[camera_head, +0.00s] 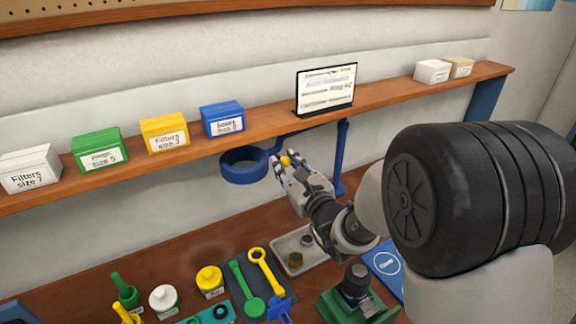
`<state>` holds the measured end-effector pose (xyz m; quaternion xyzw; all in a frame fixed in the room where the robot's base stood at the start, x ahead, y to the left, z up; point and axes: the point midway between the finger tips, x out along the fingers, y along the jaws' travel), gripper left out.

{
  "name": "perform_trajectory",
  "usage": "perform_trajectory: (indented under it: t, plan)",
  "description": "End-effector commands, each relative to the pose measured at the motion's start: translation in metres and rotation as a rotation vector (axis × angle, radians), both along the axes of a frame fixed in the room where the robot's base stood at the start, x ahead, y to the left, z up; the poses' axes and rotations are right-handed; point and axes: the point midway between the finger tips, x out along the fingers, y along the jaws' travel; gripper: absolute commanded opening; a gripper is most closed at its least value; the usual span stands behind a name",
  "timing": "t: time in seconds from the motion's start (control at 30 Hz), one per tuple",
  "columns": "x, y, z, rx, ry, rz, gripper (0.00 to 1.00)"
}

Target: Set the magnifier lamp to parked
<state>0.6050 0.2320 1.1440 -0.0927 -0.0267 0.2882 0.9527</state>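The magnifier lamp has a blue ring head (243,166), which hangs just below the shelf at the middle of the view. Its blue jointed arm (343,140) runs to the right, to a post partly hidden behind my arm. A small yellow knob (285,160) shows beside the ring, at the tips of my gripper. My gripper (287,165) reaches in from the right with its fingertips around or right beside this knob. I cannot tell whether the fingers touch it or are closed on it. The ring is a short way left of the fingers.
A wooden shelf (264,135) above holds labelled boxes and a framed sign (326,90). On the bench below stand a grey tray (309,255) with small parts, a green fixture (332,305), a yellow wrench (266,270), a green tool (245,290) and lidded jars. My arm covers the right side.

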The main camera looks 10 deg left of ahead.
Motion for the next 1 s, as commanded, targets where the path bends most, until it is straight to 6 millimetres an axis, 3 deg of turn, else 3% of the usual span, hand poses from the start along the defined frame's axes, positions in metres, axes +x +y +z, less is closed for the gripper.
perform_trajectory:
  t: [0.47,1.0]
  plan:
    - [-0.006,-0.006,0.001,0.001,-0.001,-0.003,0.32]
    - [-0.089,-0.061,0.0,0.0,0.0,-0.003,0.32]
